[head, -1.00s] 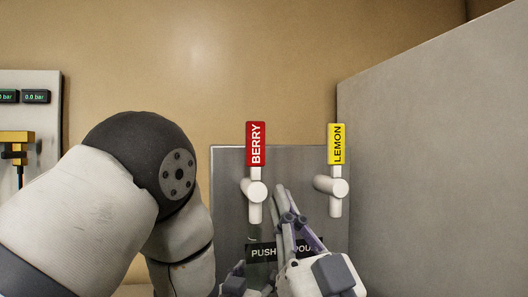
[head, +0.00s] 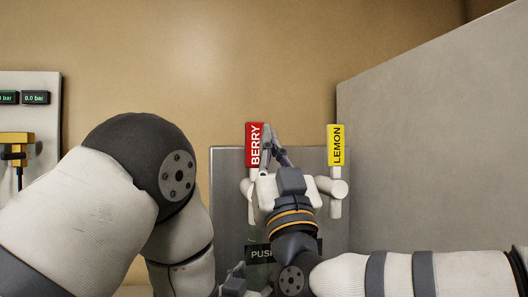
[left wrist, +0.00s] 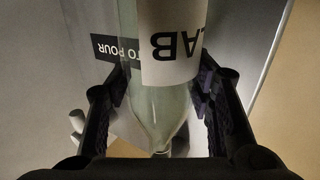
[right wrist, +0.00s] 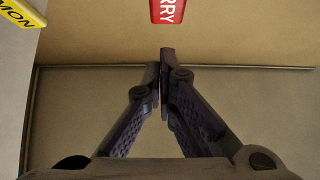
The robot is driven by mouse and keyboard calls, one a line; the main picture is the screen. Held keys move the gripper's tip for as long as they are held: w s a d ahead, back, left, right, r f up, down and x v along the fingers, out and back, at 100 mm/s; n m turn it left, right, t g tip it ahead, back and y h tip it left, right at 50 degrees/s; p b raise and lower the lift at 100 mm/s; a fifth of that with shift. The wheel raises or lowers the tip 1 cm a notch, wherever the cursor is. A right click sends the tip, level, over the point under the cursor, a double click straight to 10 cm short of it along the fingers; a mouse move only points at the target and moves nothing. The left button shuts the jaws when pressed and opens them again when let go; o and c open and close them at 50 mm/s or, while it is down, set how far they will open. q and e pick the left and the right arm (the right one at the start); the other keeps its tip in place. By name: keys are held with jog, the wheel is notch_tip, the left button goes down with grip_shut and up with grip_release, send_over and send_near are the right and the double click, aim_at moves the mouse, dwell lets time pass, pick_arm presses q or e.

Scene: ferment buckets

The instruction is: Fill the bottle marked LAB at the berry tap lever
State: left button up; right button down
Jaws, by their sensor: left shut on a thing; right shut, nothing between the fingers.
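The red BERRY tap lever (head: 255,145) stands upright on its white tap at the metal panel, left of the yellow lever. In the right wrist view the BERRY lever (right wrist: 167,11) is at the top. My right gripper (head: 268,128) is shut and empty, its fingertips beside the BERRY lever's right edge in the head view; I cannot tell whether they touch. My left gripper (left wrist: 160,90) is shut on the clear bottle (left wrist: 150,108) with the white LAB label, which shows upside down in the left wrist view. In the head view the left gripper (head: 238,280) is mostly hidden low behind my arms.
The yellow LEMON lever (head: 336,145) stands upright just to the right. A PUSH TO POUR sign (head: 262,254) is partly covered by my right arm. A grey wall (head: 440,150) closes off the right side. A gauge panel (head: 45,110) hangs at the left.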

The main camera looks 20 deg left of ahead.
aim_at(259, 133)
jog(key=w+a, duration=0.1)
jog(key=w, duration=0.1)
jog(key=w+a+r, duration=0.1)
jog(key=w+a, duration=0.1)
dwell(0.3)
jog(key=shift+w+r+g+h, duration=0.2)
jog(key=shift+r+g+h, duration=0.1)
jog(key=shift+g, duration=0.2)
jog(key=shift+w+a+r+g+h, duration=0.1)
jog(key=shift+w+a+g+h, duration=0.2)
jog(key=shift+g+h, duration=0.4)
jog(key=shift+w+a+r+g, duration=0.1)
jog(key=shift+a+g, duration=0.1)
jog(key=shift+g, duration=0.2)
jog(key=shift+w+a, duration=0.35)
jog(key=shift+w, duration=0.25)
dwell(5.0)
